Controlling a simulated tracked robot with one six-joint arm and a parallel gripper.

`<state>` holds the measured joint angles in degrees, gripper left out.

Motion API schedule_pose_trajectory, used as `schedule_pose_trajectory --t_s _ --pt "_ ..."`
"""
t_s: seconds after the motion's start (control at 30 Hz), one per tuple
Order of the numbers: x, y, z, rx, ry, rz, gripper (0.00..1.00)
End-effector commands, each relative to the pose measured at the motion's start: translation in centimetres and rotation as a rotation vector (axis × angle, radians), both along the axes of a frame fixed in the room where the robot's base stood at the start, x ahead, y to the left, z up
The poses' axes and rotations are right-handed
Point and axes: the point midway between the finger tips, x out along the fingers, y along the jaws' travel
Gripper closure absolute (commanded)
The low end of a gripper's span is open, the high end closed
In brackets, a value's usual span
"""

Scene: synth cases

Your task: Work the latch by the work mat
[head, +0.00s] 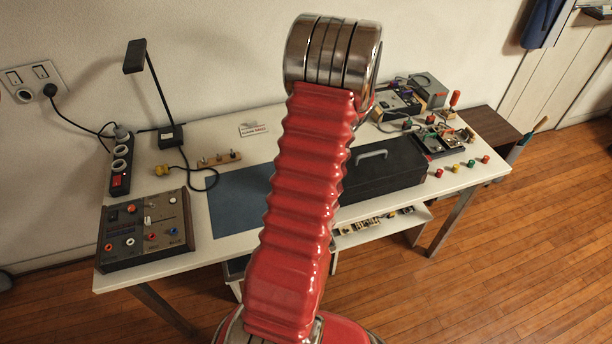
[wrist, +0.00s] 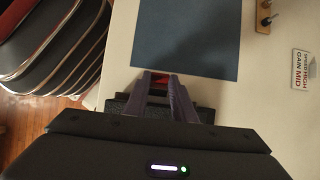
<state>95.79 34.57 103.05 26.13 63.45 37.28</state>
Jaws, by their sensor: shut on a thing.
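The blue work mat (head: 238,203) lies flat on the white bench, partly hidden by my arm in the head view. It also fills the upper middle of the wrist view (wrist: 185,40). A dark case (head: 385,175) with a grey handle stands just right of the mat. In the wrist view, dark surfaces show on both sides of my fingers. My gripper (wrist: 160,82) is at the mat's edge, shut on a small red piece, which looks like the latch (wrist: 160,80). The fingers hide most of it. My arm hides the gripper and latch in the head view.
A control box (head: 146,235) and a power strip (head: 121,165) stand at the bench's left, with a lamp (head: 170,135) behind. A peg block (head: 219,159) and a small sign (head: 253,130) lie behind the mat. Devices (head: 398,100) and coloured buttons (head: 456,167) occupy the right.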

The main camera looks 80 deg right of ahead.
Motion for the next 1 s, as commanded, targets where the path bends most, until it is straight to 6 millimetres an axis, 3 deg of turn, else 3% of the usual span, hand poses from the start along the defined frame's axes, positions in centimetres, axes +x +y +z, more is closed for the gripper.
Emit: schedule_pose_trajectory --t_s 0.6,0.63,0.87,1.0 --pt "-0.25 -0.62 0.01 0.015 -0.042 -0.005 0.99" --pt "-0.24 -0.62 0.01 0.015 -0.042 -0.005 0.75" --pt "-0.32 -0.42 -0.03 0.020 -0.041 -0.003 0.58" --pt "-0.33 -0.32 -0.04 0.022 -0.040 -0.002 0.58"
